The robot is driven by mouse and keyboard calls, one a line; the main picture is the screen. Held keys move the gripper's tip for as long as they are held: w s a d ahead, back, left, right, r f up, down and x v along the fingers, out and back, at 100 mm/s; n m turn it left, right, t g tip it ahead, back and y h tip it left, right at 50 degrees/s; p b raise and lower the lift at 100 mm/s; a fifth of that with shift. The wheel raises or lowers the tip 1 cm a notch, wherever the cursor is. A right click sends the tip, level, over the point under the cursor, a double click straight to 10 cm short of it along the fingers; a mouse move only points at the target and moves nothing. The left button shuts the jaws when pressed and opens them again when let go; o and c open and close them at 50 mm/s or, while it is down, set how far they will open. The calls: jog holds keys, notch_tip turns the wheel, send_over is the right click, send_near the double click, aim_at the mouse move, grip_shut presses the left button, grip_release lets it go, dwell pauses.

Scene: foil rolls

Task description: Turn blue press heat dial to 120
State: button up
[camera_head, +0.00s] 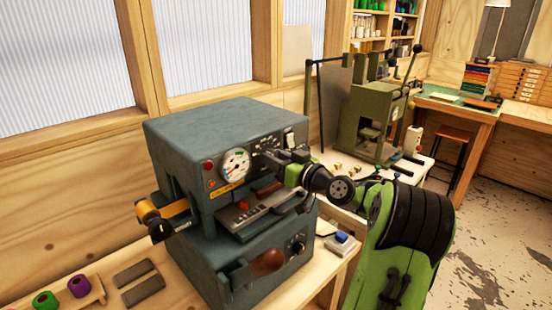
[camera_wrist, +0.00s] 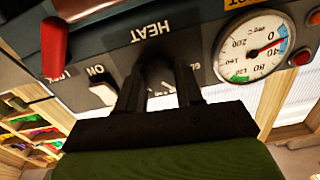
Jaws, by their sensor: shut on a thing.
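The blue press (camera_head: 215,130) is a blue-grey machine on the bench in the head view. Its front panel carries a round white temperature gauge (camera_head: 236,164), which also shows upside down in the wrist view (camera_wrist: 252,50). The gauge's red needle points toward the low end, near 0. In the wrist view the dark heat dial (camera_wrist: 157,70) sits by the word HEAT. My gripper (camera_wrist: 158,88) is shut on the dial, one finger on each side. The fingers hide much of the dial and its scale, so its setting cannot be read. In the head view my gripper (camera_head: 288,157) reaches the panel from the right.
A white ON switch (camera_wrist: 103,92) and a red handle (camera_wrist: 55,45) are close to my gripper. A green press (camera_head: 372,115) stands behind on the bench. Purple and green rolls (camera_head: 79,286) lie at the front left. A blue-topped button box (camera_head: 341,240) sits at right.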

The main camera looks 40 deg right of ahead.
jog(key=m+p, duration=0.1)
jog(key=m, duration=0.4)
jog(key=shift+r+p, duration=0.1)
jog(key=shift+p, duration=0.25)
jog(key=m+p, duration=0.3)
jog(key=m, duration=0.2)
jog(key=shift+m, duration=0.3)
jog(key=o, duration=1)
jog(key=shift+o, duration=0.2)
jog(key=s+b, duration=0.2)
jog(key=s, duration=1.3)
jog(key=shift+s+d, duration=0.2)
jog(key=shift+s, duration=0.2)
